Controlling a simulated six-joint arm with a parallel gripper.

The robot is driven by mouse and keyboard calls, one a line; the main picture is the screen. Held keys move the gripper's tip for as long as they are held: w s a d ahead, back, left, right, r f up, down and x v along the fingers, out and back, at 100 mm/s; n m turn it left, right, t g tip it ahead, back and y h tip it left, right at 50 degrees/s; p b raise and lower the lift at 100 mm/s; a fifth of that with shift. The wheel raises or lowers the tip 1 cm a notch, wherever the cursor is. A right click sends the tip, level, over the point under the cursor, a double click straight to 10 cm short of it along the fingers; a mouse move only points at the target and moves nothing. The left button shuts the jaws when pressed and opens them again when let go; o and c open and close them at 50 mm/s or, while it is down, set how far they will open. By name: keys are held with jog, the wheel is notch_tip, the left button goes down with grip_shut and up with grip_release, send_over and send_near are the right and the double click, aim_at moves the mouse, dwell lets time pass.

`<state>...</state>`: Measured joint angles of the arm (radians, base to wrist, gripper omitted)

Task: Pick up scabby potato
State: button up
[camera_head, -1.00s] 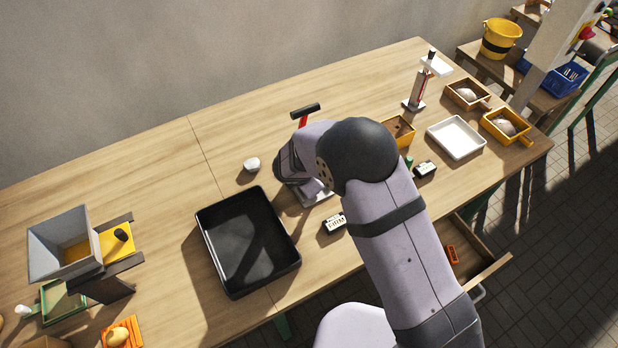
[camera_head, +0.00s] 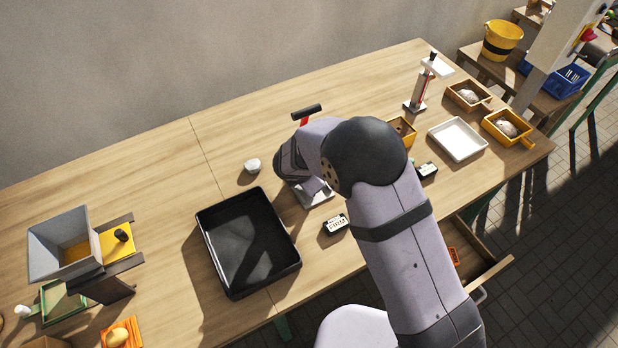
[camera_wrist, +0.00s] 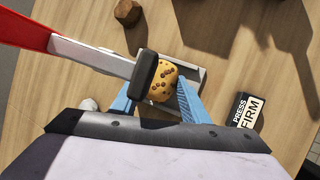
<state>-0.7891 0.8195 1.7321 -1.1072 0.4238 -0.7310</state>
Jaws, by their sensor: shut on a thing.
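The scabby potato (camera_wrist: 161,82) is yellow with brown spots and shows in the wrist view, over a shallow grey tray (camera_wrist: 198,68). My gripper (camera_wrist: 160,92) has its blue fingers on either side of the potato and is shut on it. Part of the potato is hidden behind a black block on a red and white bar (camera_wrist: 95,56) that crosses the view. I cannot tell whether the potato touches the tray. In the head view my arm hides the potato and the fingers; the grey tray (camera_head: 313,197) shows partly below the wrist.
A black bin (camera_head: 248,243) stands left of my wrist. A small white object (camera_head: 252,166) lies behind it. A labelled block (camera_head: 335,224) sits near the grey tray. A red and black tool (camera_head: 306,114) stands behind my wrist. The back left of the table is clear.

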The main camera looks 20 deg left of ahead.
notch_tip(320, 180, up, 2)
jog(key=shift+r, duration=0.15)
jog(key=s+d+b, duration=0.8)
jog(key=s+d, duration=0.4)
jog(key=shift+s+d, duration=0.35)
jog(key=shift+s, duration=0.05)
jog(key=shift+s+a+r, duration=0.1)
jog(key=shift+a+r, duration=0.05)
jog(key=shift+a, duration=0.05)
jog(key=s+a+r+n+y+p, duration=0.2)
jog(key=s+a+n+p, duration=0.1)
jog(key=s+a+p, duration=0.4)
jog(key=s+a+r+n+y+p, duration=0.1)
jog(key=s+a+r+n+p, duration=0.15)
jog(key=a+p, duration=0.45)
jog(key=a+r+b, duration=0.2)
jog(key=a, duration=0.6)
jog(key=shift+w+a+g, duration=0.3)
jog(key=shift+w+g, duration=0.1)
jog(key=shift+b, duration=0.35)
notch_tip(320, 180, down, 5)
jog(key=b, duration=0.5)
jog(key=shift+f, duration=0.2)
